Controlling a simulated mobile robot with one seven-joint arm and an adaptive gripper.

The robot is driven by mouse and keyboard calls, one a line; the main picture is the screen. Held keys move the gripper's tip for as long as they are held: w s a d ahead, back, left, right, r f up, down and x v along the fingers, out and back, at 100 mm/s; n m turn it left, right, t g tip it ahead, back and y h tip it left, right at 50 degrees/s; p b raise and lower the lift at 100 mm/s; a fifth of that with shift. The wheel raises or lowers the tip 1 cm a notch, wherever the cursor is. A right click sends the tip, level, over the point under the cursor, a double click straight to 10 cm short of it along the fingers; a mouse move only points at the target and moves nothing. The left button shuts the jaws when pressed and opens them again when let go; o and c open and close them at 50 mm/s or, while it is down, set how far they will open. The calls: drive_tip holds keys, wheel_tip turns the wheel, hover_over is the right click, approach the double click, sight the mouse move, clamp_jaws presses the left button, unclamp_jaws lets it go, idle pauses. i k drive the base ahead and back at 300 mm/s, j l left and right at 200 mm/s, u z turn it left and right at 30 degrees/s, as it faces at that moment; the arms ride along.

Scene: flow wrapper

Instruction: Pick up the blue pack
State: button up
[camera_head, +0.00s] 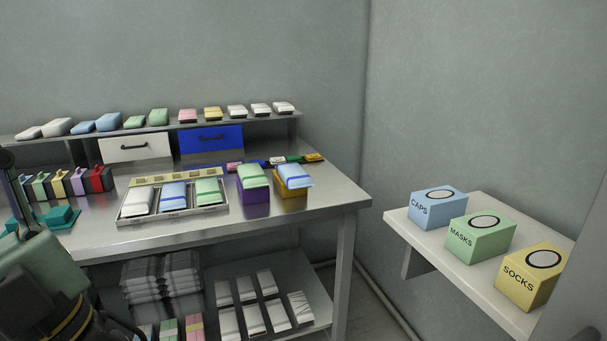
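Several blue packs show. One blue-and-white pack (173,195) lies in the middle of the grey tray on the table, between a white pack (139,201) and a green pack (208,190). Another blue-and-white pack (295,176) lies tilted on top of a yellow bin (290,190), at the right of the table. Two plain blue packs (108,121) lie on the raised back shelf. I cannot tell which one the task means. My arm shows in part at the lower left, and I cannot make out my gripper's fingers.
A purple bin (255,197) with a green pack stands beside the yellow bin. Drawers, white (135,148) and blue (211,140), sit under the shelf. Colored holders (75,184) stand at left. The table's front right is clear. CAPS, MASKS and SOCKS boxes (480,237) stand on a side shelf.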

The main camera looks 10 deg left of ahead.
sight(293, 176)
drive_tip(key=i+j+z, duration=0.25)
drive_tip(key=j+z, duration=0.2)
drive_tip(key=j, duration=0.25)
drive_tip(key=i+j+z, duration=0.25)
drive_tip(key=j, duration=0.15)
drive_tip(key=j+z, duration=0.25)
drive_tip(key=i+j+z, duration=0.15)
drive_tip(key=j, duration=0.2)
drive_tip(key=i, duration=0.05)
